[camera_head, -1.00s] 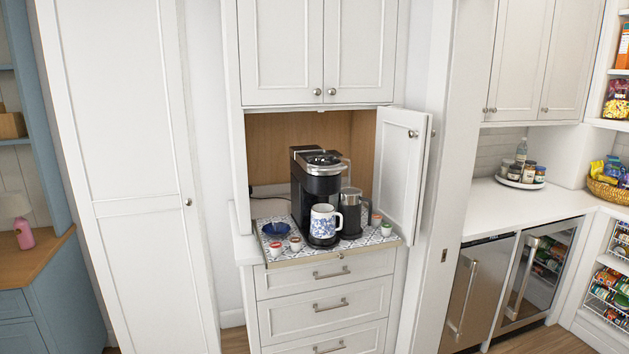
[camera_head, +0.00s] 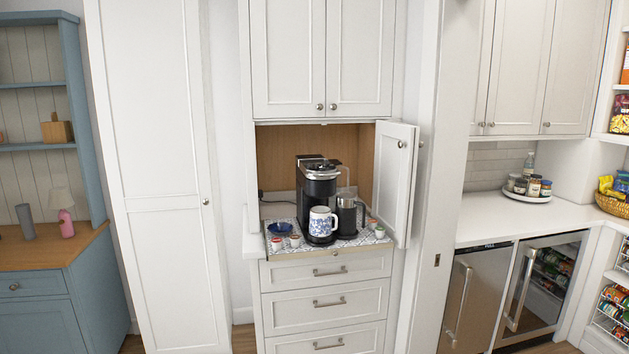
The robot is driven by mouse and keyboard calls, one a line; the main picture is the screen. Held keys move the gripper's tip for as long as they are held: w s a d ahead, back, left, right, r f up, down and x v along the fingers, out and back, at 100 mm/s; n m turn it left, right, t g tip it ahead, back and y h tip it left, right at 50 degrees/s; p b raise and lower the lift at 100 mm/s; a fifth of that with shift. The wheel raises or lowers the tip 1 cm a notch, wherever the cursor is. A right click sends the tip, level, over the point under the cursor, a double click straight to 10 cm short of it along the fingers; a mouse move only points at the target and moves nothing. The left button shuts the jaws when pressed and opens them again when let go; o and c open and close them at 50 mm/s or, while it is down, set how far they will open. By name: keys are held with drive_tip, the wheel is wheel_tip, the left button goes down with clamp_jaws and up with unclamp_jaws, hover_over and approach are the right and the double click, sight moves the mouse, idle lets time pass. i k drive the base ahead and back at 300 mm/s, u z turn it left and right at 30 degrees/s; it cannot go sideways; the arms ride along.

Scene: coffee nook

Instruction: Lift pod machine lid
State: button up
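The black pod machine (camera_head: 318,187) stands in the cabinet nook, with a silver-rimmed lid (camera_head: 320,169) on top. The lid looks lowered, though it is small at this distance. A blue and white patterned mug (camera_head: 321,222) stands at its front, under the spout. A dark frother or carafe (camera_head: 347,213) stands just right of it. My gripper is not in view.
A patterned tray (camera_head: 290,249) holds the machine, a blue bowl (camera_head: 281,229) and several pods (camera_head: 277,243). An open cabinet door (camera_head: 395,182) juts forward on the nook's right. Upper doors (camera_head: 324,60) are shut above. Drawers (camera_head: 328,270) are shut below.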

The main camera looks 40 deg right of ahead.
sight(313, 174)
drive_tip(key=z, duration=0.4)
drive_tip(key=i, duration=0.9)
drive_tip(key=u, duration=0.05)
